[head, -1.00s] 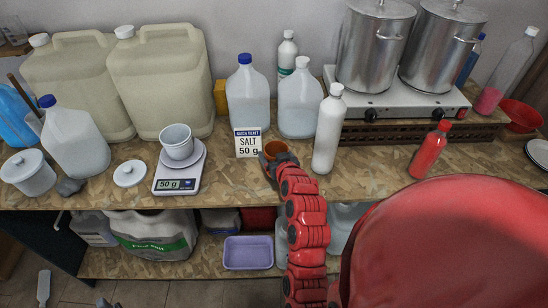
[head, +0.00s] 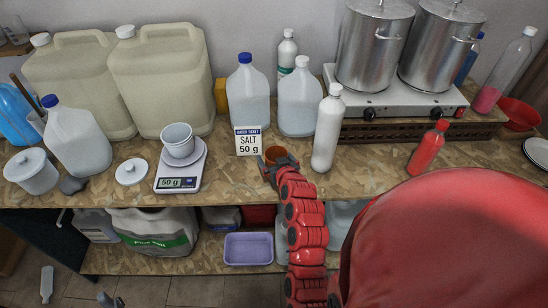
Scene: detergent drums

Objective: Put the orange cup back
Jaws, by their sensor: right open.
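The orange cup (head: 275,153) stands on the wooden worktop just right of the salt card (head: 249,141). My right gripper (head: 277,163) is at the near side of the cup, with its arm reaching up from the bottom of the head view. The jaws are open, and the gripper partly hides the cup's lower part. I cannot tell whether the fingers touch the cup. A white cup (head: 178,141) sits on the kitchen scale (head: 180,170), which reads 50 g. My left gripper cannot be made out clearly; a small dark tip shows at the bottom left edge.
A white bottle (head: 327,130) stands close to the right of my gripper. Clear jugs (head: 298,103) stand behind the cup. A red bottle (head: 428,148) and a burner with two pots (head: 372,48) are at right. The worktop between scale and card is clear.

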